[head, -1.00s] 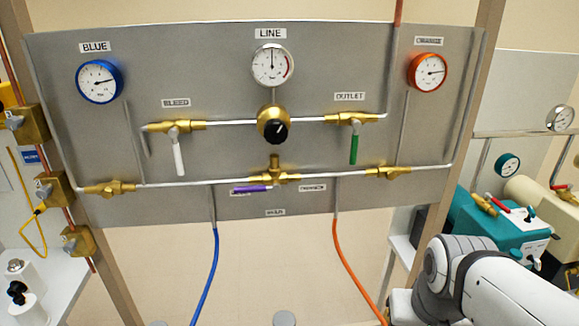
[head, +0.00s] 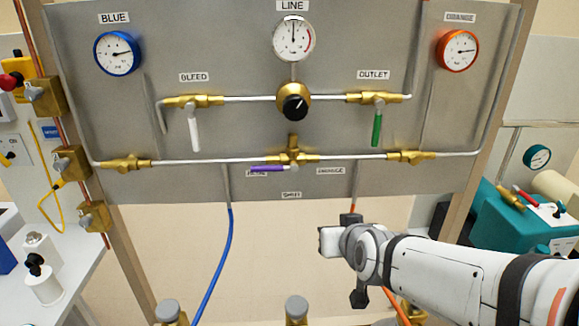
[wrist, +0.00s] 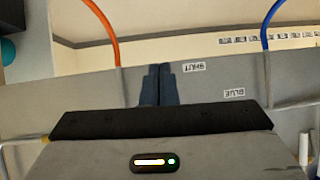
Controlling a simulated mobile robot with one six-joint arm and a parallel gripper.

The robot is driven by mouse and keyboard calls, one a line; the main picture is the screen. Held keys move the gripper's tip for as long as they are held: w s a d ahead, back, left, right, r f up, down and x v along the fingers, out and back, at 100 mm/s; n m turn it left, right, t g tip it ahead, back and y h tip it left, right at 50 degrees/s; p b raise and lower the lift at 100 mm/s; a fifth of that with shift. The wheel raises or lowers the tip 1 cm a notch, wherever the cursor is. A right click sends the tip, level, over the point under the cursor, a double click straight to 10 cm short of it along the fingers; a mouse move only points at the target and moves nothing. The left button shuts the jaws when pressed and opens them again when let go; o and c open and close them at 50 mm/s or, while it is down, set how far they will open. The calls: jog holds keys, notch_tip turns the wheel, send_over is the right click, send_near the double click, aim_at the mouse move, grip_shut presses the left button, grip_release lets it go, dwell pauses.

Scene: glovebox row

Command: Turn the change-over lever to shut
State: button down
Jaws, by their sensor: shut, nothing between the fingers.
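The change-over lever (head: 267,168) is a purple handle on a brass valve (head: 293,157) at the lower middle of the grey panel. It points left, above the BLUE label. The SHUT label (head: 291,195) is below the valve; it also shows upside down in the wrist view (wrist: 188,67). My gripper (head: 350,217) is below and right of the lever, apart from it. In the wrist view its dark fingers (wrist: 158,85) are together with nothing between them. The lever is not visible in the wrist view.
A white bleed lever (head: 195,132) and a green outlet lever (head: 377,128) hang down above. A blue hose (head: 230,250) and an orange hose (head: 395,303) run below the panel. Brass fittings (head: 297,308) stand at the bottom.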

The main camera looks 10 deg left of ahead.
jog(key=w+a+r+t+y+b, duration=0.1)
jog(key=w+a+r+t+y, duration=0.15)
jog(key=a, duration=0.35)
jog(key=t+b, duration=0.3)
jog(key=t, duration=0.7)
send_near(264, 167)
notch_tip(264, 167, up, 4)
jog(key=s, duration=0.3)
jog(key=shift+h, duration=0.25)
jog(key=w+r, duration=0.1)
jog(key=w, duration=0.2)
jog(key=w+a+p, duration=0.1)
jog(key=w, duration=0.2)
jog(key=w+r+p, duration=0.1)
jog(key=w, duration=0.2)
jog(key=shift+a+r, duration=0.3)
jog(key=shift+f, duration=0.6)
jog(key=shift+f+n+g+y+b, duration=0.35)
jog(key=shift+f+n+y+b, duration=0.2)
jog(key=shift+n+y+b, duration=0.6)
